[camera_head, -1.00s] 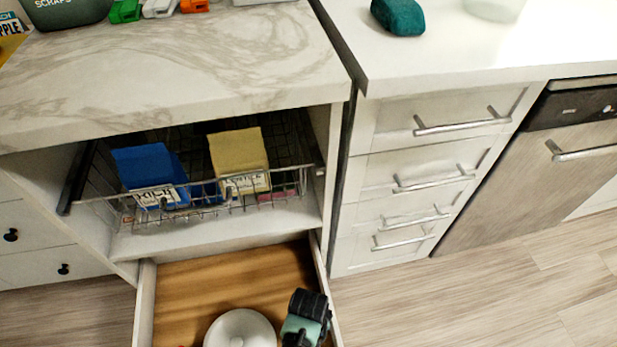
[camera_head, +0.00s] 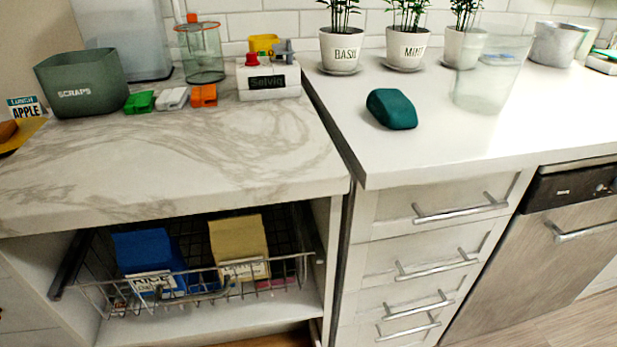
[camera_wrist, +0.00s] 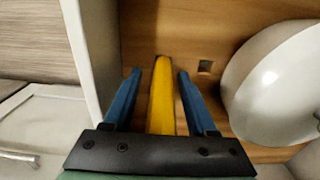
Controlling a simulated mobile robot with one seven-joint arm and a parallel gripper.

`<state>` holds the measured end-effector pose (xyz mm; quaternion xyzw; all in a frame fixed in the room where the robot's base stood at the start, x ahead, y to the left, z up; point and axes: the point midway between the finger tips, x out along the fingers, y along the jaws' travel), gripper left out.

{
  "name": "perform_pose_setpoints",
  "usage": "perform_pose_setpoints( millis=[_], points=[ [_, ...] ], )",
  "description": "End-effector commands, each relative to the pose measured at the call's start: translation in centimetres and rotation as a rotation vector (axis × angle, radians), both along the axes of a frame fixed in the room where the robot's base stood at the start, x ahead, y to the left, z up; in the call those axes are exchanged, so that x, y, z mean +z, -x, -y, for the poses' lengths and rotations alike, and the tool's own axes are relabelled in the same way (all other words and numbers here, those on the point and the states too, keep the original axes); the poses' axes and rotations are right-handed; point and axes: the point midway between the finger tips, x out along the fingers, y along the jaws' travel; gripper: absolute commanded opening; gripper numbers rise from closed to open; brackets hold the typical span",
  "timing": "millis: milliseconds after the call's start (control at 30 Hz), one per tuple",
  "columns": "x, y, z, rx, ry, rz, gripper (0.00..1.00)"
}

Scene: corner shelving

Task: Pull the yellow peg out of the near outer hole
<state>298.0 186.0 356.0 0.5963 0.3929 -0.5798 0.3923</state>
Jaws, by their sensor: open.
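The yellow peg (camera_wrist: 161,98) shows in the wrist view, long and narrow, between the two blue fingers of my gripper (camera_wrist: 160,72). The fingers are open, with a gap on each side of the peg. The peg's far end is at the wooden board (camera_wrist: 160,25); its near end is hidden behind my gripper's dark body. A small square hole (camera_wrist: 205,67) in the wood, to the right of the peg, is empty. I cannot tell how deep the peg sits. The peg and gripper are not in the head view.
A white drawer side wall (camera_wrist: 88,50) stands close on the left of my gripper. A white rounded bowl (camera_wrist: 275,85) is close on the right. In the head view, a wire basket (camera_head: 200,300) with blue and tan boxes sits under the marble counter (camera_head: 200,165).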

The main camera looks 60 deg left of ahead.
Motion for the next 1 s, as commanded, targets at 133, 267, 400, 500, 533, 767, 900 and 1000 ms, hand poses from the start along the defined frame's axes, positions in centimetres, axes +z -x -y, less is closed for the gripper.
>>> perform_pose_setpoints(
  millis=[133, 267, 400, 500, 533, 767, 900, 1000],
  points=[
    [-1.21, 1.17, 0.95, 0.001, 0.021, -0.025, 0.57],
    [-1.21, 1.17, 0.94, 0.001, 0.021, -0.025, 0.57],
    [-1.21, 1.17, 0.94, 0.001, 0.021, -0.025, 0.57],
    [-1.19, 1.17, 0.94, 0.001, 0.021, -0.025, 0.57],
    [-1.17, 1.18, 0.94, 0.001, 0.021, -0.025, 0.57],
    [-1.13, 1.22, 0.89, 0.001, 0.021, -0.024, 0.57],
    [-1.2, 1.23, 0.88, 0.001, 0.02, -0.025, 0.57],
    [-1.2, 1.22, 0.9, 0.001, 0.02, -0.025, 0.48]
  ],
)
